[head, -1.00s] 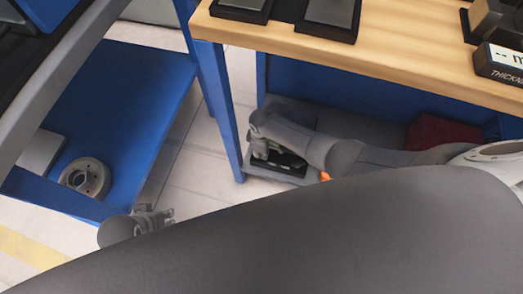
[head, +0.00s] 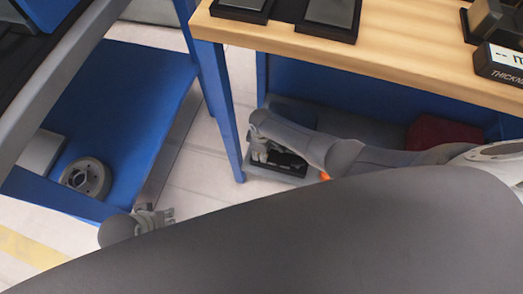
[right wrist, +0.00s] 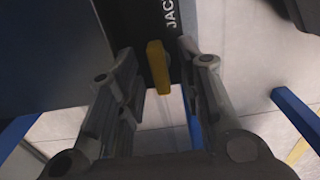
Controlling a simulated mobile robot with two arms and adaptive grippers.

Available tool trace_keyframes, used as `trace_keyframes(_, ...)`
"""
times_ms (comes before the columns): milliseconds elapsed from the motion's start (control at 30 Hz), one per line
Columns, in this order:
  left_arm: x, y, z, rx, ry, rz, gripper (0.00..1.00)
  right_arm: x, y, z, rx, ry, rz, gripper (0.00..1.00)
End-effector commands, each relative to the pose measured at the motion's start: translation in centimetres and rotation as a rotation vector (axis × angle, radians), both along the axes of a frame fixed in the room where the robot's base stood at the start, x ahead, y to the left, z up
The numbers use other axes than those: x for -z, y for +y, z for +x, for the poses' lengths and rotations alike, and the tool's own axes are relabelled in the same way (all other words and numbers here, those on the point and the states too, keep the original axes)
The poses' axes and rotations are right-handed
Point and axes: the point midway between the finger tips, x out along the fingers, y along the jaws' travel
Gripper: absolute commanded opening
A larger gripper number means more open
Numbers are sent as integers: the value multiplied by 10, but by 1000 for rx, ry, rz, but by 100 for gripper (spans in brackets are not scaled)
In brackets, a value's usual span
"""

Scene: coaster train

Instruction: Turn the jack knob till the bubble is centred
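The yellow jack knob (right wrist: 157,66) shows in the right wrist view as an upright bar at the end of a black plate (right wrist: 172,22) lettered "JAC", the rest cut off. My right gripper (right wrist: 160,75) is open, with one finger on each side of the knob and a visible gap to each. In the head view my right gripper (head: 262,152) is low under the wooden bench, at the black jack plate (head: 291,165). My left gripper (head: 158,216) hangs low at the left, away from the jack; its finger opening is too small to judge. No bubble is visible.
The wooden bench top (head: 370,52) with its blue leg (head: 227,120) overhangs my right arm. A dark red block (head: 440,135) sits on the lower shelf. A blue shelf (head: 120,95) at left holds a grey ring-shaped part (head: 86,180). Floor between them is clear.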

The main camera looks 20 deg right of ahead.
Motion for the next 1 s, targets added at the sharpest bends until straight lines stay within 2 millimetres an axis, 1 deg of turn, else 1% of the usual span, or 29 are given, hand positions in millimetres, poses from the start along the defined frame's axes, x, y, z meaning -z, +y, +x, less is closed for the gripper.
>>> trace_keyframes(167,0,0,1,1,-2,0,40,-2,0,0,0,-1,1,34)
trace_keyframes(367,0,0,1,0,-1,0,40,-16,0,1,1,-1,2,34)
trace_keyframes(667,0,0,0,0,0,1,40,-51,0,0,0,-1,0,34)
trace_keyframes(1000,0,0,0,0,0,1,40,-99,0,1,-1,-2,1,34)
